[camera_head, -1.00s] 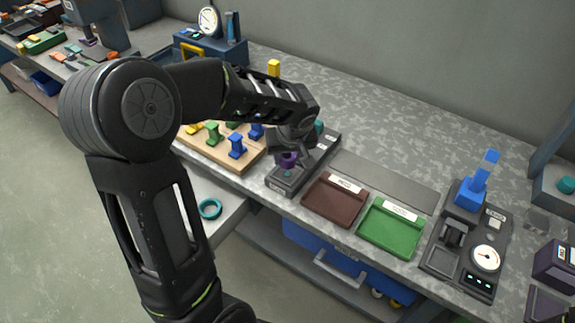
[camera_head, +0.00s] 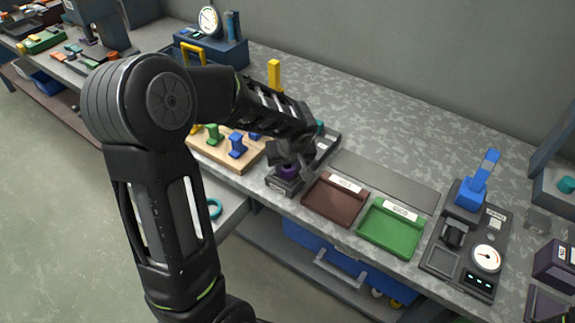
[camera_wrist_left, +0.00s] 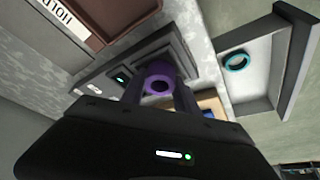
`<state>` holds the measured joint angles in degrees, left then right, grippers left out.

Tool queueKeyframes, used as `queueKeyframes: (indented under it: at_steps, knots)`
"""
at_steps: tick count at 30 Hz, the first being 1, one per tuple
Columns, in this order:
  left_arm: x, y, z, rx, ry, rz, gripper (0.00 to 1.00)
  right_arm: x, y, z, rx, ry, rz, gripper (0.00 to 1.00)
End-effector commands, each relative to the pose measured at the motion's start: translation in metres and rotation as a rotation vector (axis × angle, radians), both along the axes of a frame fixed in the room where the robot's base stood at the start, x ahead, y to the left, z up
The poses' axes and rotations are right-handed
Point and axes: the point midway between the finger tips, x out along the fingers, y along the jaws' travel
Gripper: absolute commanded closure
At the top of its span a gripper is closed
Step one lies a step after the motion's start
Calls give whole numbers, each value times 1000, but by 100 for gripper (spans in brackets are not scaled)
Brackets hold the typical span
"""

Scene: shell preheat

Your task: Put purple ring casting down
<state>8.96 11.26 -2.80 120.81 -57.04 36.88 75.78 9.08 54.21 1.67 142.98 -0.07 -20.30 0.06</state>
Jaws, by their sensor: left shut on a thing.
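The purple ring casting (camera_wrist_left: 158,80) is between the fingers of my left gripper (camera_wrist_left: 160,92) in the left wrist view, with its hole showing. In the head view the left gripper (camera_head: 290,160) is over the dark device (camera_head: 285,186) on the bench, left of the brown tray, and a bit of the purple ring (camera_head: 288,171) shows beneath it. The gripper is shut on the ring. The ring is at or just above the device's raised square top (camera_wrist_left: 180,60); I cannot tell whether it touches. My right gripper is not in view.
A brown tray (camera_head: 318,214) and a green tray (camera_head: 372,241) lie right of the device. A wooden board (camera_head: 218,158) with coloured pegs stands to its left. A teal ring (camera_wrist_left: 237,61) lies in a pale open drawer (camera_wrist_left: 262,85). A gauge device (camera_head: 435,262) stands further right.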

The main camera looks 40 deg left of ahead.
Motion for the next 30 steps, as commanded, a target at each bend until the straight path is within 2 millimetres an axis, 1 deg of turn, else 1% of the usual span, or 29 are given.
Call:
queueKeyframes:
  at_steps: [2,3,5,14,18,20,23,30]
  knots:
    - [0,0,-3,0,-1,0,100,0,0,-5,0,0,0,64]
    - [0,0,-2,0,0,0,60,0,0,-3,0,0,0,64]
    - [0,0,-2,0,0,0,55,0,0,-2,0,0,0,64]
    - [0,0,-1,0,0,0,54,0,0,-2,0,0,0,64]
    - [0,0,4,0,0,0,54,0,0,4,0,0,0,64]
    - [-1,-1,7,0,-3,0,54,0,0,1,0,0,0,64]
    - [-4,-5,20,0,-5,1,54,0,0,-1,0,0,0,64]
    - [-17,-19,65,0,-7,-1,54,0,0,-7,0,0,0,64]
